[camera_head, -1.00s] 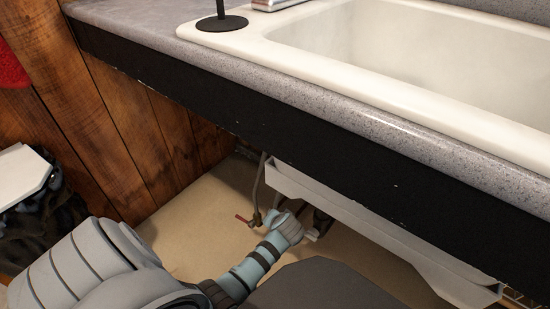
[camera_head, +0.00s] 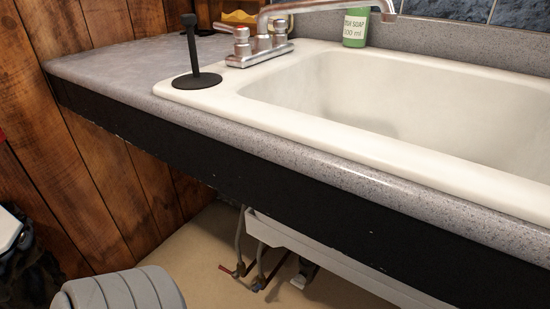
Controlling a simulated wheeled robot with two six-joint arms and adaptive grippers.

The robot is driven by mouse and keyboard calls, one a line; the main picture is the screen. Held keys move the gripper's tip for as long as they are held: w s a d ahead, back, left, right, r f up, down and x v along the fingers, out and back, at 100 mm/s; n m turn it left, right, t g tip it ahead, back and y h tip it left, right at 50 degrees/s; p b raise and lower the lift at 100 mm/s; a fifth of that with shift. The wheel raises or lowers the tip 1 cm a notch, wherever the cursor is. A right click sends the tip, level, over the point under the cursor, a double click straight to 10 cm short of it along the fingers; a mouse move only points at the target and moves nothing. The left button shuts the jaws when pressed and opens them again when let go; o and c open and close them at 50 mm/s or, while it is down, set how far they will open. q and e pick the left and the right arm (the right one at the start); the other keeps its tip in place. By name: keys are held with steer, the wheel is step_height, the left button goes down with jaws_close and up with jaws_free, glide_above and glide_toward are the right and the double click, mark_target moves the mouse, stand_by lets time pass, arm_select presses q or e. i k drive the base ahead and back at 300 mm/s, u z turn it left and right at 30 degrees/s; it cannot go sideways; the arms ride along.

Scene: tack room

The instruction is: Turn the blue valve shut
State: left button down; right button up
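I see no blue valve in the head view. Under the counter, two thin grey supply pipes (camera_head: 239,235) come down beside the white panel. A small red lever (camera_head: 228,269) sits at the foot of the left pipe. A second dark reddish lever (camera_head: 275,268) lies near the foot of the right pipe. Both are small and partly in shadow, so their turn position is hard to tell. Neither of my grippers shows. Only a rounded grey part of my own arm shows at the bottom left, apart from the pipes in the picture.
The counter's black front edge (camera_head: 200,160) overhangs the pipes. A white sink (camera_head: 400,95) with a chrome faucet (camera_head: 262,45) is above. A small dark fitting with a white tip (camera_head: 303,275) stands right of the pipes. A wooden wall (camera_head: 95,190) bounds the left; beige floor lies below.

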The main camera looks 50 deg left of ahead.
mark_target(256, 288)
steer(key=z, duration=1.85)
steer(key=k, duration=1.05)
steer(key=u, duration=1.65)
steer(key=i, duration=0.5)
